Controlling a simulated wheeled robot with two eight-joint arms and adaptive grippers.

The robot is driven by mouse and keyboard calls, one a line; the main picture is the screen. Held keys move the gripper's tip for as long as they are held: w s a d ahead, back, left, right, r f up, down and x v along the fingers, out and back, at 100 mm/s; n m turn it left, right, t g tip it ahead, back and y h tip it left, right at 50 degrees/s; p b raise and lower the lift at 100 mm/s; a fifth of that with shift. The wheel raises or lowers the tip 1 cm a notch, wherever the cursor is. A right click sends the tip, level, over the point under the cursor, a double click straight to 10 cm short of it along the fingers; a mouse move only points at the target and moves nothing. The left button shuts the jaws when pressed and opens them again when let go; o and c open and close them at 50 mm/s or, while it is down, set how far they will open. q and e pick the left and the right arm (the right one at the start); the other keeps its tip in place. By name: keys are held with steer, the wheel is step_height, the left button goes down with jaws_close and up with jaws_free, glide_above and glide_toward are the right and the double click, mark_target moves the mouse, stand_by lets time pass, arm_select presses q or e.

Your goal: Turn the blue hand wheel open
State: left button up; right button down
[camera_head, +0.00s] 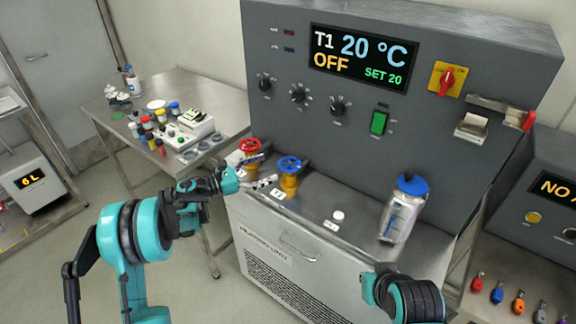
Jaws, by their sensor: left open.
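The blue hand wheel (290,163) sits on a yellow valve body on the front ledge of the grey machine. My left gripper (268,170) is open, with its two fingers pointing right toward the blue wheel. The fingertips are just left of the wheel in the picture; I cannot tell whether they touch it. A red hand wheel (250,146) on a similar valve stands just behind the left gripper, partly hidden by it. Part of my right arm shows at the bottom right, but its gripper is not visible.
The machine's display (358,57) reads T1 20 °C, OFF, SET 20. A steel side table (195,85) holds bottles and instruments at left.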

mark_target(288, 166)
arm_select(q)
steer(key=shift+s+d+f+m+g, duration=0.2)
steer(key=shift+f+m+g, duration=0.15)
steer(key=shift+f, duration=0.3)
steer(key=shift+d+f, duration=0.15)
steer(key=shift+d, duration=0.15)
steer(key=b+x, duration=0.1)
steer(key=x, duration=0.4)
steer(key=shift+w+d+b, duration=0.15)
steer(key=shift+d+b, duration=0.05)
steer(key=shift+b, duration=0.2)
steer(key=shift+w+d, duration=0.35)
steer(key=shift+d, duration=0.3)
steer(key=c, duration=1.2)
